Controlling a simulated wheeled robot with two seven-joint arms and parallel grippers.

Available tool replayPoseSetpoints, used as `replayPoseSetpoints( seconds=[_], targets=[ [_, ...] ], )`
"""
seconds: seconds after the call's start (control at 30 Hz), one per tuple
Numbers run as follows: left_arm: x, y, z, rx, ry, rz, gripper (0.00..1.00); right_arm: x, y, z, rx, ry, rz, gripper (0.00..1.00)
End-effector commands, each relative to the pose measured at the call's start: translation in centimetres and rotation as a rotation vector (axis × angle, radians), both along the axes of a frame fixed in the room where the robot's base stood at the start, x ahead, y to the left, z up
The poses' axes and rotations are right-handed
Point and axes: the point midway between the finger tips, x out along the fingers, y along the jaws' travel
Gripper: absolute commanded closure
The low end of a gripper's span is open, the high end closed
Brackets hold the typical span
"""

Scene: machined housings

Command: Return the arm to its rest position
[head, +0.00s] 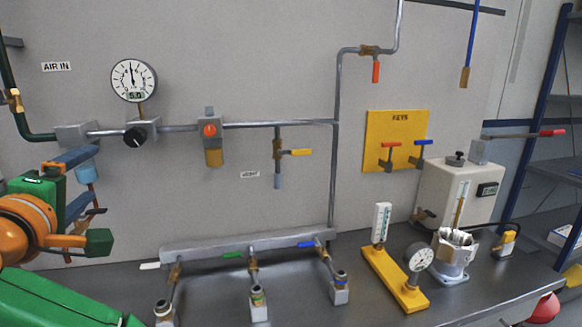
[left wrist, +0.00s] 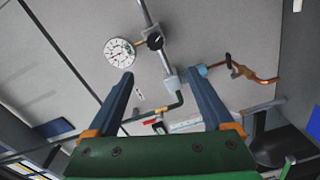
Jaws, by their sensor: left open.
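My left arm comes in from the left edge of the head view. Its gripper (head: 90,180) is in front of the grey wall panel, at the left end of the air line, with its blue fingers apart. In the left wrist view the gripper (left wrist: 157,78) is open, with nothing held between its fingertips. Beyond the fingers that view shows the dial gauge (left wrist: 119,52), a black knob (left wrist: 154,40) and a grey block (left wrist: 170,83). My right gripper is not in view.
The dial gauge (head: 133,80) and black knob (head: 135,136) are right of the gripper. A pipe manifold (head: 210,245) with several coloured handles stands on the bench below. A yellow stand (head: 395,280) and a white box (head: 455,190) are at the right.

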Motion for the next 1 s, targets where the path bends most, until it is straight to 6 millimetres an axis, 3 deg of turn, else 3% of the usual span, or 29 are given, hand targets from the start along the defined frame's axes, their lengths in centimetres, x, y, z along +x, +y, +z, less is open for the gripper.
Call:
replayPoseSetpoints(
  seconds=[0.27, 0.47, 0.67, 0.73, 0.9, 1.0],
  targets=[
    [0.8, -0.2, -4.7, 0.136, 0.137, 0.011, 0.15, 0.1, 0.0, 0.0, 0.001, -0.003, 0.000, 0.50],
    [1.0, -1.0, -10.5, 0.306, 0.301, -0.011, 0.15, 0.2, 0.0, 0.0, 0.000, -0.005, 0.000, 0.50],
    [-0.1, -2.9, -19.9, 0.566, 0.555, -0.117, 0.15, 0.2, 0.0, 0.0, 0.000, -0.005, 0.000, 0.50],
    [-1.4, -4.2, -24.4, 0.681, 0.668, -0.201, 0.15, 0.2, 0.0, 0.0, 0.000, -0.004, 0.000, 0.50],
    [-7.8, -8.2, -35.4, 0.934, 0.925, -0.508, 0.15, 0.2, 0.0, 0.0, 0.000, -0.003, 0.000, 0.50],
    [-12.0, -10.2, -39.7, 1.019, 1.018, -0.682, 0.15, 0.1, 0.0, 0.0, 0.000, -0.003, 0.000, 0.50]
  ],
)
